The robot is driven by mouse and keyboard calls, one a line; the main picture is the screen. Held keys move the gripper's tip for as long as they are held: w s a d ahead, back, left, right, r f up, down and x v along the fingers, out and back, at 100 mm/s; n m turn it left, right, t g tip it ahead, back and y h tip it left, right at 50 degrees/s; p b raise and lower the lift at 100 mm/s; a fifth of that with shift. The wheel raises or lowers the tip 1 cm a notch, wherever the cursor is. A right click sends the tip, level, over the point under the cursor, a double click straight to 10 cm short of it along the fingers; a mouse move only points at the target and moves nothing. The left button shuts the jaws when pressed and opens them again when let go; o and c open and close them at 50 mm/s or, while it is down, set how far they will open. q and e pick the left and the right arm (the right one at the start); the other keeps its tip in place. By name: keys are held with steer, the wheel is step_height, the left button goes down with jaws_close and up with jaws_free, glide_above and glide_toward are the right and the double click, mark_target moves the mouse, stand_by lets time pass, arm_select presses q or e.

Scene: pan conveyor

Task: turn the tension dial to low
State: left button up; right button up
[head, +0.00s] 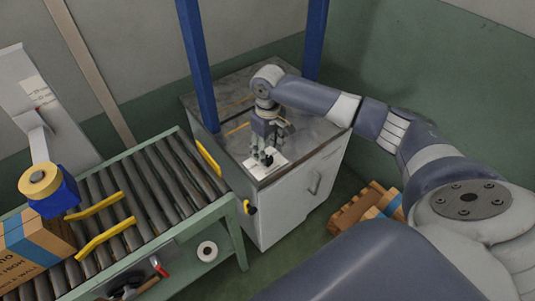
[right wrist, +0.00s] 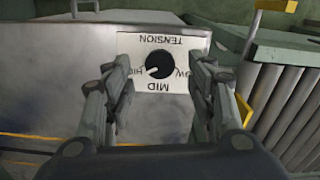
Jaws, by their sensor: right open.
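The tension dial (right wrist: 159,63) is a round black knob on a white plate (right wrist: 129,44). The plate's lettering appears upside down in the right wrist view: TENSION above, MID below, HI left and LOW right. A pale mark shows at the knob's lower left, on the HI side. My right gripper (right wrist: 160,78) is open, with one finger on each side of the dial and a gap to it. In the head view, the right gripper (head: 265,157) is over the white plate (head: 257,170) on the cabinet top and hides the knob. Dark parts at the bottom edge may be my left gripper.
The grey cabinet (head: 292,206) stands beside a roller conveyor (head: 165,190) with yellow guides. A cardboard box (head: 38,250) lies on the conveyor at left.

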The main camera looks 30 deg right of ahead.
mark_target(268, 158)
steer(key=shift+f, duration=1.6)
steer(key=shift+c, duration=0.2)
steer(key=c, duration=0.9)
steer(key=shift+c, duration=0.7)
arm_select(q)
steer(key=shift+w+d+r, duration=0.1)
steer(key=shift+w+r, duration=0.05)
steer(key=shift+w, duration=0.8)
steer(key=shift+r, duration=0.1)
